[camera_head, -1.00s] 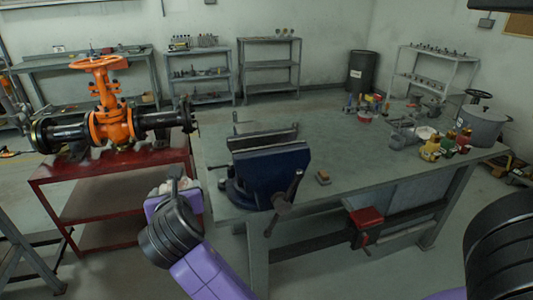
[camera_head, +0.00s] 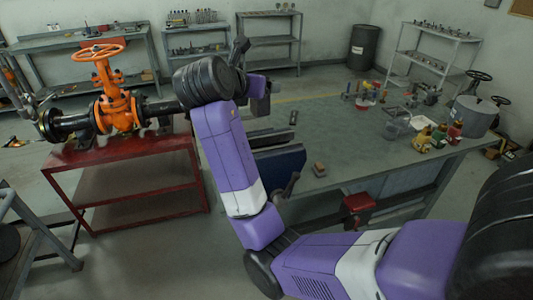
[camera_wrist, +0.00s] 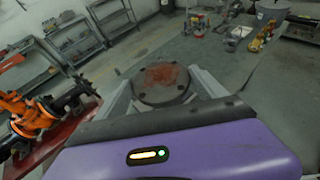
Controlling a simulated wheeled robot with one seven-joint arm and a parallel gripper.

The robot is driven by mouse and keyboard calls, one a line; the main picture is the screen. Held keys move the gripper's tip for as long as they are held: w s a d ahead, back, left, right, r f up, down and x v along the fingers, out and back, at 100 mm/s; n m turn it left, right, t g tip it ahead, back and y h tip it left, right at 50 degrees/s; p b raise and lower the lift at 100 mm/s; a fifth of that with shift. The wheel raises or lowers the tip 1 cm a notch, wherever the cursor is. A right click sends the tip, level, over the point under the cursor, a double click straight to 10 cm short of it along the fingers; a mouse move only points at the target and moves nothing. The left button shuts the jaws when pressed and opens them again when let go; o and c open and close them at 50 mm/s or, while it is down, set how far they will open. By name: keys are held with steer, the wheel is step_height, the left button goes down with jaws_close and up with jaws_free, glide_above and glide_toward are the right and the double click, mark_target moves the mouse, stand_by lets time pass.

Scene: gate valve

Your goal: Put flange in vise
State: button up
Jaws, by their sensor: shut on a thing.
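The flange (camera_wrist: 160,84) is a dark round disc with bolt holes and a rusty red centre. My gripper (camera_wrist: 163,80) is shut on it, with one grey finger on each side of the disc in the wrist view. In the head view my arm is raised and covers most of the hand, and I cannot clearly make out the flange there. The blue vise (camera_head: 281,165) stands at the left end of the workbench. My forearm hides its left part. The hand is above and behind the vise in the picture.
An orange gate valve (camera_head: 117,105) with black pipe ends sits on a red table (camera_head: 120,160) to the left. The grey workbench (camera_head: 345,140) has clear room in its middle. Coloured items, a small block (camera_head: 319,169) and a pot (camera_head: 474,116) stand on it.

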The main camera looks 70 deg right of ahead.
steer(key=shift+m+g, duration=0.8)
steer(key=shift+g, duration=0.1)
steer(key=s+r, duration=0.1)
steer(key=s+d+r, duration=0.1)
steer(key=s+d+r+p, duration=0.1)
steer(key=shift+s+r, duration=0.2)
steer(key=shift+r, duration=0.1)
steer(key=shift+s, duration=0.2)
step_height(320, 180, down, 20)
steer(key=shift+r, duration=0.15)
steer(key=shift+s+f+p, duration=0.1)
steer(key=shift+f+p, duration=0.25)
steer(key=shift+p, duration=0.05)
